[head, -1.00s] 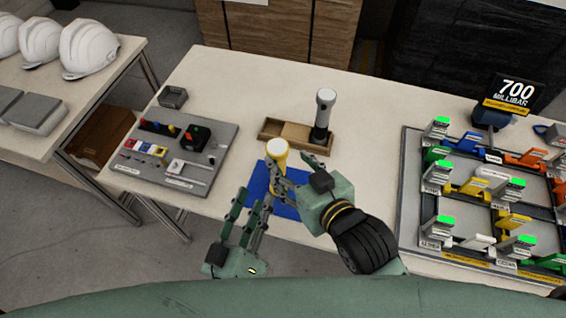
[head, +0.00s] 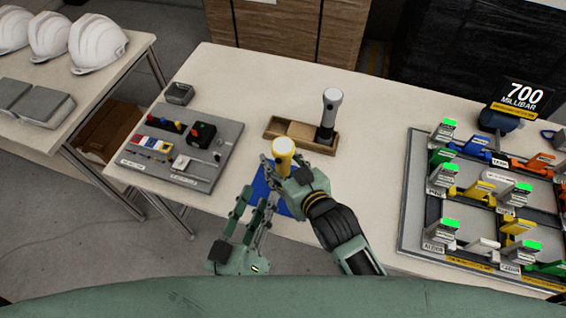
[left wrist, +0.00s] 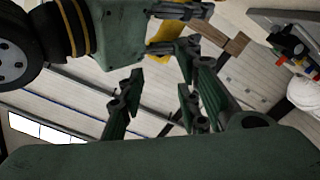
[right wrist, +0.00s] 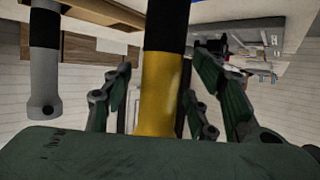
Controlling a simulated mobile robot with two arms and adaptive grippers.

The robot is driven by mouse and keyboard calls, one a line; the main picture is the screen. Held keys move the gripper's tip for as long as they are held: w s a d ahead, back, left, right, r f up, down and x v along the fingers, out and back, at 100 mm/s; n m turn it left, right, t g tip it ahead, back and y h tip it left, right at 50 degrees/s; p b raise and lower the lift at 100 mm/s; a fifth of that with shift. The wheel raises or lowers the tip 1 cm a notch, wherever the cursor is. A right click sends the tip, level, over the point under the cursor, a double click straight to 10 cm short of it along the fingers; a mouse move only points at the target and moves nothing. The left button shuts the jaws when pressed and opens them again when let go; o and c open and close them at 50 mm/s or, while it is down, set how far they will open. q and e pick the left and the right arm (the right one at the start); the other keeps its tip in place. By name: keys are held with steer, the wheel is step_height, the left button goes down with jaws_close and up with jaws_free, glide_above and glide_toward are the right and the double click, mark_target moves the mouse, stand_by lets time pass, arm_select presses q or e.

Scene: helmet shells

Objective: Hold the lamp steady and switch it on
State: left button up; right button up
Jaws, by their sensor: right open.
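A yellow lamp (head: 284,149) with a pale top stands upright on a blue mat (head: 261,187). In the right wrist view the lamp (right wrist: 160,95) runs between the fingers of my right gripper (right wrist: 160,85), its body yellow and black. My right gripper (head: 272,174) is open around the lamp; narrow gaps show beside it. My left gripper (head: 250,208) is open and empty, low in front of the mat, below the right one. In the left wrist view the left fingers (left wrist: 158,90) stand apart, with the right gripper just beyond. The lamp's switch cannot be made out.
A grey and black lamp (head: 329,112) stands in a wooden tray (head: 290,130) behind. A grey switch panel (head: 215,165) lies to the left, a small grey box (head: 180,93) behind it. A rack with colored levers (head: 408,215) fills the right. Clear table lies between tray and rack.

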steer(key=c, duration=1.3)
arm_select(q)
jaws_close()
arm_select(e)
jaws_close()
stand_by(0.5)
